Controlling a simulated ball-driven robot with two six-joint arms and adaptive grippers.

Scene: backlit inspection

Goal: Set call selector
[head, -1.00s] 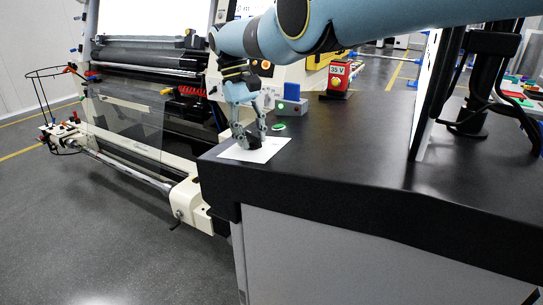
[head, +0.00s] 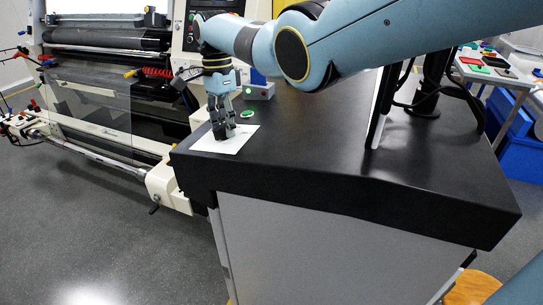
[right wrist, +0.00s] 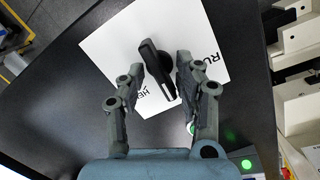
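The call selector is a black bar-shaped knob (right wrist: 160,70) on a white label plate (right wrist: 110,45) with partly hidden black lettering; "RU" shows at its right. The plate (head: 238,143) lies on the near left corner of the black counter in the head view. My right gripper (right wrist: 160,72) is open, with one finger on each side of the knob and narrow gaps visible between. In the head view my right gripper (head: 222,132) points down over the plate and hides the knob. My left gripper is not in view.
A green round button (head: 247,114) and a grey box with a green light (head: 258,91) stand just behind the plate on the counter (head: 300,150). A dark upright panel (head: 385,105) stands to the right. A large machine (head: 110,90) is at the left.

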